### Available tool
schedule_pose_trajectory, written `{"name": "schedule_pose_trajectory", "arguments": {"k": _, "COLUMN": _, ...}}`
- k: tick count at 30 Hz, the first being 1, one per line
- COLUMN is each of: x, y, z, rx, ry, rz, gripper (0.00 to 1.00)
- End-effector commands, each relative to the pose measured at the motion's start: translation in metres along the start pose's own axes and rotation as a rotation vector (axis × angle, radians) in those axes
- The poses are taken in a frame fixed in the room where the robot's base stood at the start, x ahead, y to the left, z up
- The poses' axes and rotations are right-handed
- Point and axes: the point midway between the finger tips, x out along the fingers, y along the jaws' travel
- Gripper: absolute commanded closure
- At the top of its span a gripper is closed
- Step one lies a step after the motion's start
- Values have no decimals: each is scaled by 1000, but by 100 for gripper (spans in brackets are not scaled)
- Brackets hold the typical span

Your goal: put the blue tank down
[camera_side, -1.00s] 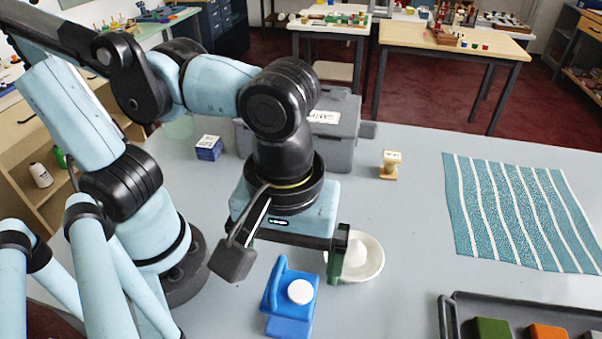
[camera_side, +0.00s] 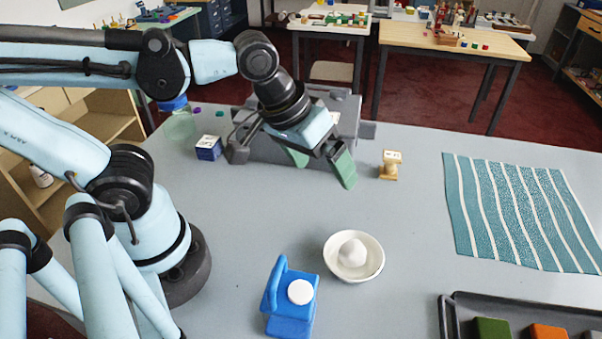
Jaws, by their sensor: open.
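The blue tank (camera_side: 291,318) stands upright on the grey counter (camera_side: 410,240) near the front. It has a white round cap and a blue handle on its left side. My gripper (camera_side: 292,172) is open and empty, raised and tilted, well behind the tank and in front of the grey case. Nothing touches the tank.
A white bowl (camera_side: 376,262) with a white lump stands right behind the tank. A grey case (camera_side: 345,122), a blue box (camera_side: 208,148) and a wooden stamp (camera_side: 390,165) are farther back. A striped cloth (camera_side: 520,215) and a dark tray (camera_side: 447,318) lie at right.

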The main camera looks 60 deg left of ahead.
Motion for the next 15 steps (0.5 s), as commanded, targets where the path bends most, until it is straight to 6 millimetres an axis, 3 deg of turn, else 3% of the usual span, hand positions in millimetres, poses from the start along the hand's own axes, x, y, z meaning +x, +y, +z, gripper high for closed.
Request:
{"name": "schedule_pose_trajectory", "arguments": {"k": 1, "x": 3, "y": -17, "z": -9, "rx": 40, "ry": 48, "rz": -12, "gripper": 0}}
{"name": "schedule_pose_trajectory", "arguments": {"k": 6, "x": 7, "y": -53, "z": -29, "rx": 194, "ry": 163, "rz": -59, "gripper": 0}}
{"name": "schedule_pose_trajectory", "arguments": {"k": 10, "x": 7, "y": -66, "z": -34, "rx": 253, "ry": 198, "rz": -84, "gripper": 0}}
{"name": "schedule_pose_trajectory", "arguments": {"k": 15, "x": 7, "y": -67, "z": -36, "rx": 268, "ry": 204, "rz": -89, "gripper": 0}}
